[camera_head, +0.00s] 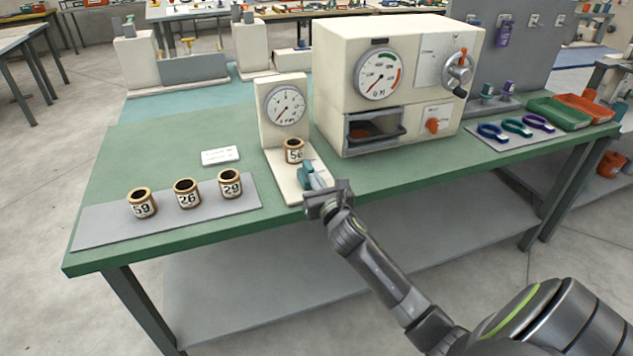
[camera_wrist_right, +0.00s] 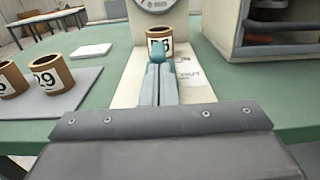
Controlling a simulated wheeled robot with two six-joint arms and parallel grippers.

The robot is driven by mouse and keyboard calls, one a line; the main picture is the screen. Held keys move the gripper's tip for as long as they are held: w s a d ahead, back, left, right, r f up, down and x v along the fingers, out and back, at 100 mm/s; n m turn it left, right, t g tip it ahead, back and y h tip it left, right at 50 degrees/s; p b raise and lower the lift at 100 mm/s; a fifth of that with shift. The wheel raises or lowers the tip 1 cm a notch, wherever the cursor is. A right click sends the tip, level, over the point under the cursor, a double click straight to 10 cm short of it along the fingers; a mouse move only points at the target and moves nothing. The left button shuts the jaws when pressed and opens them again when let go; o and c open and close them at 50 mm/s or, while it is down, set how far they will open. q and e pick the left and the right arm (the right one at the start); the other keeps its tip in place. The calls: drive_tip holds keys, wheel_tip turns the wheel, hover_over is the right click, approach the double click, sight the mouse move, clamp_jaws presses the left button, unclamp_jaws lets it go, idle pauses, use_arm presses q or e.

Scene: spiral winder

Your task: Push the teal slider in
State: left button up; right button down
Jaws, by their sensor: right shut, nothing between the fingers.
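The teal slider (camera_head: 305,173) is on the cream base of the gauge stand (camera_head: 287,189), in front of a brown ringed cup marked 56 (camera_head: 293,151). In the right wrist view the slider (camera_wrist_right: 159,56) shows just beyond my fingers, with the cup (camera_wrist_right: 158,34) behind it. My right gripper (camera_head: 316,184) is shut and empty, its fingertips at the near side of the slider. I cannot tell whether they touch it. The gauge (camera_head: 286,104) stands upright behind the cup. My left gripper is in neither view.
Three similar cups, 59 (camera_head: 141,203), 26 (camera_head: 187,194) and 29 (camera_head: 230,184), stand on a grey mat (camera_head: 105,230) at left. A white card (camera_head: 220,155) lies behind them. A large cream machine (camera_head: 385,80) stands to the right. The green table's front edge is below my gripper.

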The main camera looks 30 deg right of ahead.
sight(305, 161)
drive_tip(key=shift+w, duration=0.1)
drive_tip(key=shift+w+d+r, duration=0.1)
drive_tip(key=shift+w, duration=0.2)
drive_tip(key=p+x, duration=0.1)
drive_tip(key=x, duration=0.4)
drive_tip(key=shift+w, duration=0.25)
drive_tip(key=shift+r, duration=0.25)
